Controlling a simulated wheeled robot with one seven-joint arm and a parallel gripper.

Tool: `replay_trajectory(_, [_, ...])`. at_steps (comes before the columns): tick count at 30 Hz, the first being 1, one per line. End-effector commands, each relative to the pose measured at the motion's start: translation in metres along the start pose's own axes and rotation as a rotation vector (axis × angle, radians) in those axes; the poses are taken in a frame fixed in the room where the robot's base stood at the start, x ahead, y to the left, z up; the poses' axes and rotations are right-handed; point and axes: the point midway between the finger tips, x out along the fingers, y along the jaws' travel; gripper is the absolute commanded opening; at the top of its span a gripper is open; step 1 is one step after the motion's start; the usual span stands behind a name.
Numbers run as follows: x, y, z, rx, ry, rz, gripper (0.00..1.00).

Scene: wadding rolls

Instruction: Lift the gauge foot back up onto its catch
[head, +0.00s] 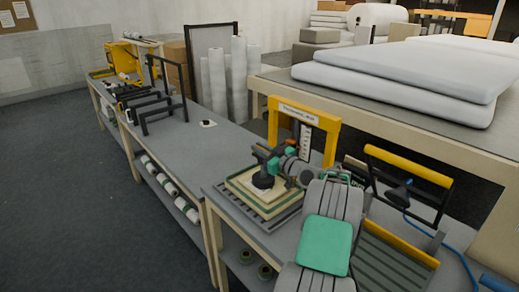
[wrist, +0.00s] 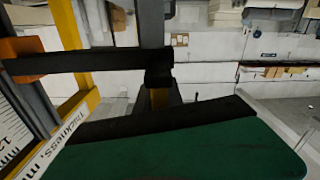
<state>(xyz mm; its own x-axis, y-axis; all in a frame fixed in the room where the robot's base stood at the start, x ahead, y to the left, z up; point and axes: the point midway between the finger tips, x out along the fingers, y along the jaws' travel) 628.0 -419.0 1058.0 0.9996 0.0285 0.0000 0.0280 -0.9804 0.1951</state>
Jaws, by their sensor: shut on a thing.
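The thickness gauge (head: 333,122) is a yellow frame with a labelled scale, standing behind a layered square stack (head: 245,200). Its scale and yellow upright also show in the wrist view (wrist: 72,125), close on the left. The gauge foot (head: 263,182) is a dark round piece over the stack; I cannot tell whether it touches. My gripper (head: 264,163) is at the foot, shut on it, with the grip itself small and partly hidden by my wrist. The catch cannot be made out. A dark horizontal bar (wrist: 90,62) crosses the wrist view.
A bench (head: 220,150) runs off to the back left with black racks (head: 165,110) on it. A black and yellow frame (head: 405,180) and a blue cable (head: 455,250) lie on the right. A big table with white pads (head: 400,75) stands behind.

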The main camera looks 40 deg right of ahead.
Motion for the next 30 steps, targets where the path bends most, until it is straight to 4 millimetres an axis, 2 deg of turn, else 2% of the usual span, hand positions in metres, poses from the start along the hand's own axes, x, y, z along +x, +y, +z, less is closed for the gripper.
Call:
replay_trajectory(3, [0.0,0.0,-0.0001,0.0,0.0,0.0,0.0])
replay_trajectory(30, [-0.0002,0.0002,-0.0002,0.0,0.0,0.0,0.0])
